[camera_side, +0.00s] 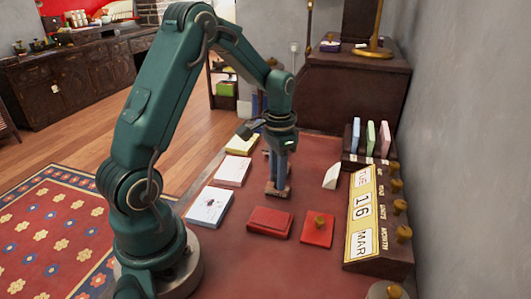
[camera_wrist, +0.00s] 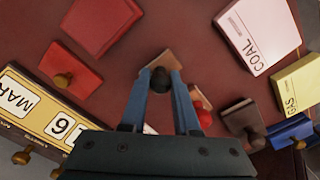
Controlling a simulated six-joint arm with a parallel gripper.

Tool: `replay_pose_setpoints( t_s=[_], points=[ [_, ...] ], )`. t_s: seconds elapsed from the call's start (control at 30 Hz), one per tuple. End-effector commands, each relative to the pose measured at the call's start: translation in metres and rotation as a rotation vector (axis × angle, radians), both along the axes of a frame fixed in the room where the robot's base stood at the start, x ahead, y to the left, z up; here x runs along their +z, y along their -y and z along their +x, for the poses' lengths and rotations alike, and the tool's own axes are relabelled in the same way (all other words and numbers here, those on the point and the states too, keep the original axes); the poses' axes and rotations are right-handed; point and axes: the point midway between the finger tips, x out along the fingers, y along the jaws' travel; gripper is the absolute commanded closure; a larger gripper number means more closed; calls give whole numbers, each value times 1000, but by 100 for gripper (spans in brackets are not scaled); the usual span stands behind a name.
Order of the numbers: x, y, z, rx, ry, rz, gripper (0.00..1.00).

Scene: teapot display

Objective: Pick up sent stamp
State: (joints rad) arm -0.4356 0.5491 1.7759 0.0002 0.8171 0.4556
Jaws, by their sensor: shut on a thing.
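My gripper (camera_side: 278,182) is low over the red-brown desk, its fingers pointing down. It is shut on a stamp (camera_side: 277,191) with a flat brown base. In the wrist view, my gripper (camera_wrist: 165,76) has its two blue fingers on either side of the stamp's dark round knob, and the brown base (camera_wrist: 162,61) shows beyond the fingertips. I cannot read which stamp it is, nor tell whether its base touches the desk. Also in the wrist view, a red-knobbed stamp (camera_wrist: 204,117), a dark brown one (camera_wrist: 245,121) and a blue one (camera_wrist: 290,131) stand to the right.
Papers marked COAL (camera_wrist: 258,34) and GAS (camera_wrist: 300,85) lie along the desk's left side in the side view. A red box (camera_side: 270,222) and a red pad with a knob (camera_side: 318,229) lie nearer. A wooden calendar (camera_side: 363,215) stands at the right by the wall.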

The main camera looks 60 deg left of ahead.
Motion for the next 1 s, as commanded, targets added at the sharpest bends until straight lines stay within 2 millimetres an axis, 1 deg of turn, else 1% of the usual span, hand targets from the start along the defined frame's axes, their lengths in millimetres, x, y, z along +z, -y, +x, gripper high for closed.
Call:
replay_pose_setpoints(
  t_s=[0.17,0.27,0.33,0.37,0.4,0.6,0.7,0.8,1.0],
  points=[
    [12,-1,1,0,4,2,100],
    [26,-1,2,0,7,3,100],
    [41,-1,2,0,8,4,100],
    [46,-4,-2,4,7,4,100],
    [50,-12,-10,9,6,3,100],
    [78,-43,-46,11,5,4,100],
    [89,-56,-60,9,4,4,100],
    [98,-66,-72,7,3,2,100],
    [108,-77,-84,2,2,1,100]
  ],
)
